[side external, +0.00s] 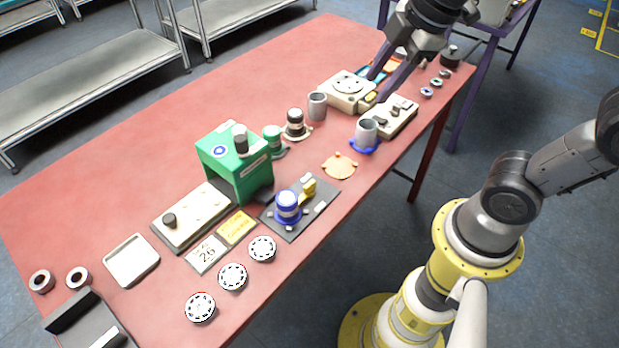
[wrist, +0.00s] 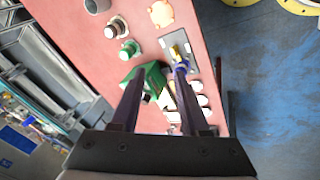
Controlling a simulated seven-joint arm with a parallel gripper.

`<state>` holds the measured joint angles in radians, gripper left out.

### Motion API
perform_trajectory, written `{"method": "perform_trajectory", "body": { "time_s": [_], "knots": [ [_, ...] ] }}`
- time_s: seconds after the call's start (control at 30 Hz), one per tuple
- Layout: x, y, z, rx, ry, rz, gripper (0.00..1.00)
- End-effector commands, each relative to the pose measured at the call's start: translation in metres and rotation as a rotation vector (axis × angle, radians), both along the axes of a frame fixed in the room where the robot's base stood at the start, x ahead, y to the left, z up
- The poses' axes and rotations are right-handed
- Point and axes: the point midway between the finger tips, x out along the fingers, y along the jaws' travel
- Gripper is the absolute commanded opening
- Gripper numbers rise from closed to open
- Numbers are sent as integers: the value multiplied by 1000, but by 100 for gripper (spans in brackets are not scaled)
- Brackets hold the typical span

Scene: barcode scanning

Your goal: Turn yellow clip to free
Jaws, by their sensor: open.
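A yellow clip (side external: 309,187) stands on a dark plate (side external: 325,196), beside a blue and white cylinder (side external: 287,206). In the wrist view the clip (wrist: 173,51) shows small, beyond my right-hand finger. A second yellow part (side external: 370,98) sits at the corner of a beige box with a round dial (side external: 348,87), close to my fingers. I cannot tell the clip's turn setting. My gripper (side external: 377,88) is open and empty, above the far end of the table by the beige box. In the wrist view its two fingers (wrist: 158,80) are spread apart.
A green housing (side external: 232,160) stands mid-table. A grey cup on a blue ring (side external: 366,134), another grey cup (side external: 317,106) and a beige switch box (side external: 389,118) stand near my gripper. An orange disc (side external: 340,166) lies flat. The table's left back area is clear.

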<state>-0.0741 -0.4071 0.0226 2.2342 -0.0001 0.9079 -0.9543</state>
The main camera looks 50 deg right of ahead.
Motion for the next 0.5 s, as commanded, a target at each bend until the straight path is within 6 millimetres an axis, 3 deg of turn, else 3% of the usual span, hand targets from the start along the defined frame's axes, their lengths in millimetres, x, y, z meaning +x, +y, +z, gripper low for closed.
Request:
{"method": "perform_trajectory", "body": {
  "time_s": [0.1,0.23,0.37,0.5],
  "knots": [
    [36,16,-18,-67,85,212,45],
    [68,35,-45,-112,172,393,45],
    [88,53,-76,-127,257,487,45],
    [95,65,-104,-129,329,519,45]
  ]
}}
